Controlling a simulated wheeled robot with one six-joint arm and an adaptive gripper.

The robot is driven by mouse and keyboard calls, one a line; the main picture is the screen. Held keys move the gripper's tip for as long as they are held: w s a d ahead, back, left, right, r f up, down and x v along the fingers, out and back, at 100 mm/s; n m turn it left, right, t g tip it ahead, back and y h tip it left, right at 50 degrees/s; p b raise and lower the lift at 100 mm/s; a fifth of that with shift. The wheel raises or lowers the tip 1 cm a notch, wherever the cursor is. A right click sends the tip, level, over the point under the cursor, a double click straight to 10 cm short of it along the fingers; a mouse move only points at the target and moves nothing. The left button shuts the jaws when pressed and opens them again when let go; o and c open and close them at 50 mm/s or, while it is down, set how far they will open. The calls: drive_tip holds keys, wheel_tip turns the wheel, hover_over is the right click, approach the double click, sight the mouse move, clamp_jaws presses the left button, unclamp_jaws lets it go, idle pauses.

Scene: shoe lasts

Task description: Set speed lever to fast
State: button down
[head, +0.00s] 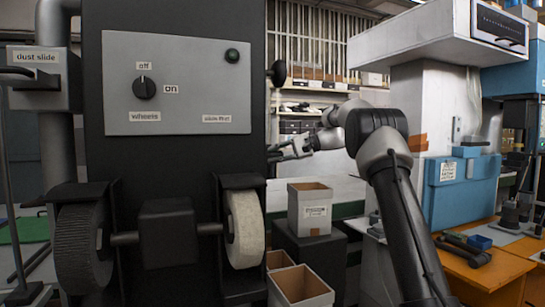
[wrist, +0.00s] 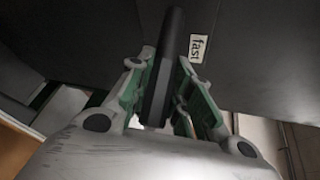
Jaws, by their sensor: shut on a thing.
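The speed lever (wrist: 165,65) is a dark bar that stands between the green-padded fingers of my gripper (wrist: 160,95) in the wrist view. The fingers are shut on it, one on each side. A small white label reading "fast" (wrist: 198,48) is on the dark machine surface just right of the lever. In the head view my gripper (head: 290,150) is at the right side of the black machine (head: 185,15). The lever is too small and too covered there to make out its position well.
A grey panel (head: 205,100) with an off/on knob (head: 144,88) faces me. A black round knob (head: 277,73) juts from the machine's right side, above my gripper. Two wheels (head: 244,228) are low in front. Open boxes (head: 310,190) stand below my gripper.

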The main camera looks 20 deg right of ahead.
drive_tip(key=c, duration=1.3)
unclamp_jaws()
drive_tip(key=shift+w, duration=0.1)
drive_tip(key=v, duration=1.2)
drive_tip(key=shift+f, duration=0.1)
